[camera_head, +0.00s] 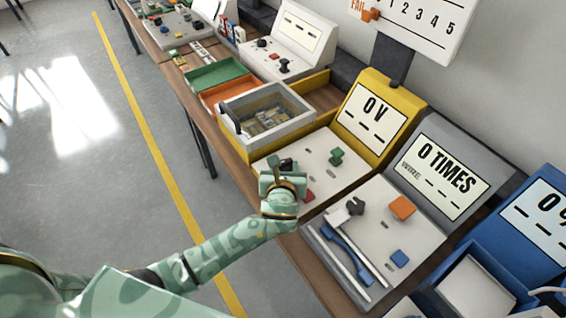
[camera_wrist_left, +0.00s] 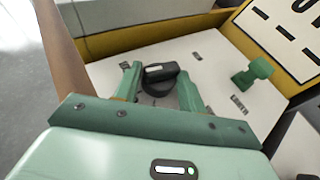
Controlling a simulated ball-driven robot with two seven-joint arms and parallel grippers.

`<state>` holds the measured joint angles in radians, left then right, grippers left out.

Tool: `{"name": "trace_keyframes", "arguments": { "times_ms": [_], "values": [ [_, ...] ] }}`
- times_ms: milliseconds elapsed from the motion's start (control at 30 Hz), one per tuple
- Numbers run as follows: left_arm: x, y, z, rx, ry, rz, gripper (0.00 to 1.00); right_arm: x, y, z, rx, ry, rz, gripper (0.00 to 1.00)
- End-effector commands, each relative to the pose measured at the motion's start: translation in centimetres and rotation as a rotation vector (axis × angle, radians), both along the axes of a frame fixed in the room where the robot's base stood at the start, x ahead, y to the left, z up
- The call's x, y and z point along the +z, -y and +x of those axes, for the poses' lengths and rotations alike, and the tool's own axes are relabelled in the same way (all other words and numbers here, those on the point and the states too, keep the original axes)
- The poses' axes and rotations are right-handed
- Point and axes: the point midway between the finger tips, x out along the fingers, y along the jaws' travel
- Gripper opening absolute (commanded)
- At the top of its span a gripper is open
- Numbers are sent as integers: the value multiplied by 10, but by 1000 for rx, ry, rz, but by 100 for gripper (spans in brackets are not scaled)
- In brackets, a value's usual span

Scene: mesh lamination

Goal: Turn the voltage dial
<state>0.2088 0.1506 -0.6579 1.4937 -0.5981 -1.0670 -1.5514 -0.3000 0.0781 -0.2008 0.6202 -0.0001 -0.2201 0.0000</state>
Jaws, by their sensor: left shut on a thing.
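The voltage dial is a black knob (camera_wrist_left: 158,74) with a pale mark on the white panel (camera_head: 325,180) of the yellow station. The station's display (camera_head: 372,118) reads "0 V". My left gripper (camera_head: 281,170) is over the near left part of that panel. In the left wrist view its two green fingers (camera_wrist_left: 160,88) stand on either side of the knob and are shut on it. In the head view the gripper hides part of the dial. My right gripper is not in view.
A green knob (camera_head: 336,157) stands on the same panel, right of the dial. A walled grey box (camera_head: 268,112) is just behind. A grey station reading "0 TIMES" (camera_head: 447,178), with a blue handle (camera_head: 345,252), stands to the right. The floor at left is clear.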

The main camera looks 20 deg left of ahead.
Motion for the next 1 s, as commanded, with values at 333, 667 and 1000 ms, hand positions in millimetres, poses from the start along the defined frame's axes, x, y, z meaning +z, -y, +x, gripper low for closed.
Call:
{"name": "trace_keyframes", "arguments": {
  "times_ms": [333,667,1000],
  "values": [
    [1,3,1,160,0,-2,18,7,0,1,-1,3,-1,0],
    [1,3,2,194,2,0,18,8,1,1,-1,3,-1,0],
    [1,3,2,194,2,0,58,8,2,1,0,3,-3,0]
  ]
}}
